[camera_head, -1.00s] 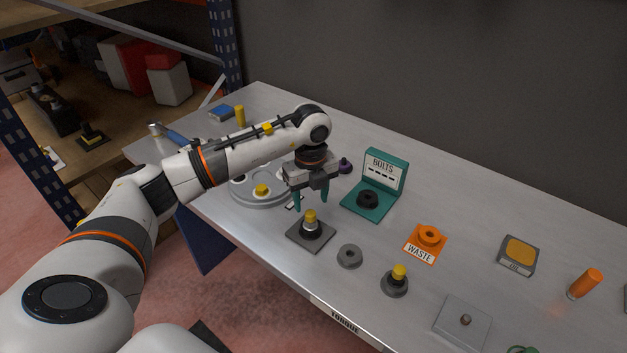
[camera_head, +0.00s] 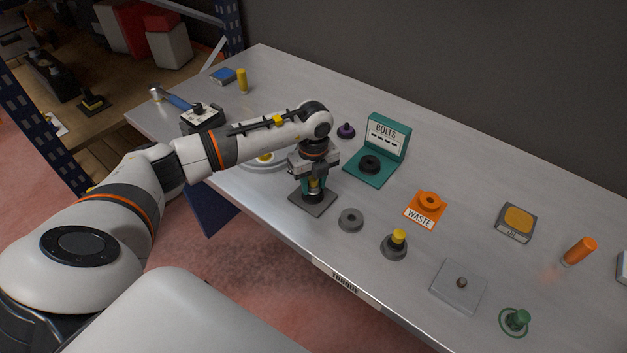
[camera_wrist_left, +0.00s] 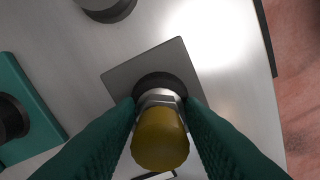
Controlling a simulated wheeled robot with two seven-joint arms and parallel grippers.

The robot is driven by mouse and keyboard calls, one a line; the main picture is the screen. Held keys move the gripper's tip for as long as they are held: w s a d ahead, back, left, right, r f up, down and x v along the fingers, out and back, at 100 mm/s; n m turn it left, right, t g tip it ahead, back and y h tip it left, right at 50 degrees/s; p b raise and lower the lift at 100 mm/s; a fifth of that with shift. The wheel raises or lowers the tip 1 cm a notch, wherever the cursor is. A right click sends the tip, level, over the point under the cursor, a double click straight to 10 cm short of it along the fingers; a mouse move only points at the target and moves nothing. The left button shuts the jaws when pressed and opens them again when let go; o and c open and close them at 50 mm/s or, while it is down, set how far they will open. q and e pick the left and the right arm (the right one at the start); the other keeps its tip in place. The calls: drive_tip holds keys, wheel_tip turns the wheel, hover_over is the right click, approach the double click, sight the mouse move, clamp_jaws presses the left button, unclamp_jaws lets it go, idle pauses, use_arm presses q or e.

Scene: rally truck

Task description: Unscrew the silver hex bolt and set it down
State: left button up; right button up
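The silver hex bolt (camera_wrist_left: 160,97) has a yellow cap (camera_wrist_left: 159,138) and stands upright in a dark collar on a square grey plate (camera_head: 327,200). In the head view, my left gripper (camera_head: 313,187) is directly above the plate with its teal fingers down around the bolt and largely hiding it. In the left wrist view, the fingers lie close against both sides of the bolt and look shut on it. The bolt appears seated in its collar. My right gripper is not in view.
A grey ring (camera_head: 350,219), another yellow-capped post (camera_head: 397,240) and an orange WASTE pad (camera_head: 426,210) are to the right. A teal BOLTS stand (camera_head: 373,177) is behind the ring. The grey table (camera_head: 470,190) has free room between these things.

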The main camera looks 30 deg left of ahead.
use_arm(q)
drive_tip(key=shift+c, duration=1.4)
drive_tip(key=n, duration=0.4)
drive_tip(key=shift+w, duration=0.1)
drive_tip(key=n, duration=0.3)
drive_tip(key=shift+n, duration=0.3)
drive_tip(key=n, duration=0.4)
drive_tip(key=shift+w+r+n, duration=0.1)
drive_tip(key=shift+n, duration=0.2)
drive_tip(key=o, duration=0.8)
